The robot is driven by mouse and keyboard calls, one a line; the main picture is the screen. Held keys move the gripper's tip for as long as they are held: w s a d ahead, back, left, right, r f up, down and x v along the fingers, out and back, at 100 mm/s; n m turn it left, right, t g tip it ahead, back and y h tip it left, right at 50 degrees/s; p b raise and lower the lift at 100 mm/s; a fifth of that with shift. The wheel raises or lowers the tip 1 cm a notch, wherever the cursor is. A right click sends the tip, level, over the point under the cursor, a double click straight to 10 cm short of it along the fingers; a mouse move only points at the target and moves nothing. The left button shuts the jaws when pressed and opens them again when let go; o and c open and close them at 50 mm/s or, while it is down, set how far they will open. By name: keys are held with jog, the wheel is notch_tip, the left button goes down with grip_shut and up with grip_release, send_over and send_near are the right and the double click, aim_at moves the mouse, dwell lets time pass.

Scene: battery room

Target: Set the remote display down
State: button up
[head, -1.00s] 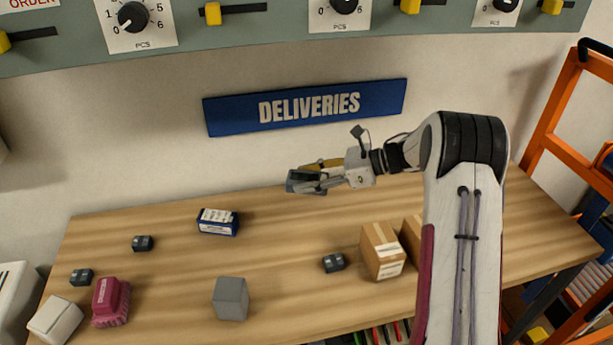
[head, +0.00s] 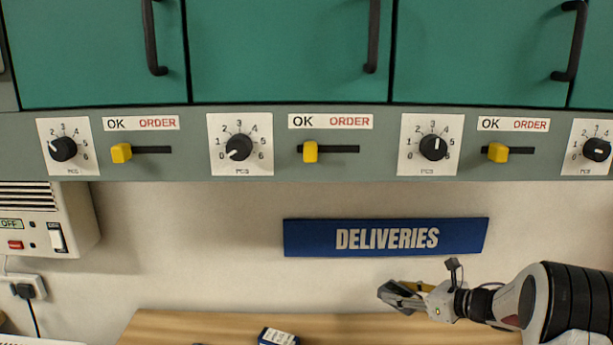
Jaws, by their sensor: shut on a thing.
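My gripper (head: 408,296) is in the lower right of the head view, in front of the wall and just below the blue DELIVERIES sign. It is shut on a small dark grey thing (head: 391,293), which I take to be the remote display. The fingers hide part of it, and its face cannot be made out. It is held up, apart from the wooden table (head: 190,323), of which only the back strip shows. How high it is above the table I cannot tell.
A blue and white box (head: 278,337) stands on the table at the bottom edge. The DELIVERIES sign (head: 386,238) is on the wall. Above runs a grey panel (head: 340,145) with dials and yellow sliders, under green cabinets (head: 290,50). A wall unit (head: 45,220) is at left.

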jog(key=s+d+r+m+t+h, duration=0.25)
jog(key=s+d+m+h, duration=0.2)
jog(key=d, duration=0.45)
jog(key=s+d+r+m+t+h, duration=0.1)
jog(key=s+d+r+m+h, duration=0.3)
jog(key=d, duration=0.4)
jog(key=s+d+r+m+g+h, duration=0.1)
jog(key=s+d+r+m+h, duration=0.1)
jog(key=s, duration=0.6)
jog(key=s+d+r+m+g+h, duration=0.1)
jog(key=s+d+r+m+h, duration=0.2)
jog(key=s, duration=0.5)
jog(key=s+d+r+m+g+h, duration=0.1)
jog(key=s+d+r+m+h, duration=0.1)
jog(key=s, duration=0.7)
jog(key=shift+d+r+h, duration=0.65)
jog(key=shift+r+h, duration=0.2)
jog(key=shift+h, duration=0.1)
jog(key=shift+f+m+g, duration=0.1)
jog(key=shift+m+g, duration=0.15)
